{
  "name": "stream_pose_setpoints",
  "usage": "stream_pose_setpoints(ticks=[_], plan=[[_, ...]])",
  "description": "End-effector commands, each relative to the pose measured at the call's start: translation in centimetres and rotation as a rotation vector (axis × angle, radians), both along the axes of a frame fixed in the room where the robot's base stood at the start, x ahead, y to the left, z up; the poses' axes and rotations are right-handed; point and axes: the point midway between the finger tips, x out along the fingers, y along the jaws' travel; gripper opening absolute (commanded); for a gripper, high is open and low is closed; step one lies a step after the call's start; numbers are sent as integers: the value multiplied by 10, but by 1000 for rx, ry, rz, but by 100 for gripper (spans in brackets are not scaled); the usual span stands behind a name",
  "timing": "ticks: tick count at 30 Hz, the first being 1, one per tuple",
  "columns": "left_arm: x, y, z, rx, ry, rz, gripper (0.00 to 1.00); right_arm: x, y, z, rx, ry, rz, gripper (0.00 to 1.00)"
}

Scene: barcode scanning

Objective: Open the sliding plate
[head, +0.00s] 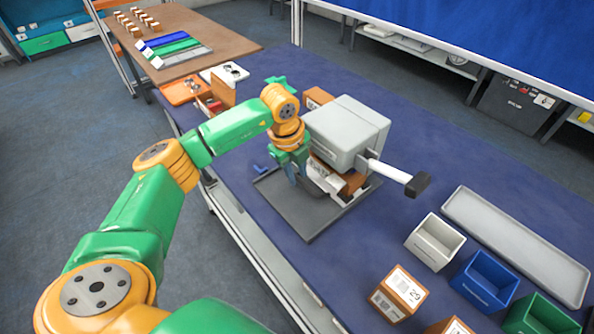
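A grey scanner-like box (346,130) stands on the blue table, with a white bar ending in a black grip (418,185) sticking out to its right. A flat dark grey plate (311,222) lies at its foot, on the near side. My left gripper (305,187) points down over the plate, close to the box's near left side. Its dark fingers are small and partly merge with the plate, so their opening and any contact are unclear. A brown box with a white label (350,183) sits under the grey box, partly hidden. My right gripper is not in view.
Grey (434,242), blue (484,280) and green (540,318) bins stand at the front right, beside a long grey tray (515,245) and labelled cartons (398,293). An orange tray (186,90) lies at the back left. The table right of the plate is fairly clear.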

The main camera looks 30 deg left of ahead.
Motion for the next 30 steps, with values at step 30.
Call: stream_pose_setpoints(ticks=[30], plan=[[0,0,1,0,-1,1,0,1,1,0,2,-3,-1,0]])
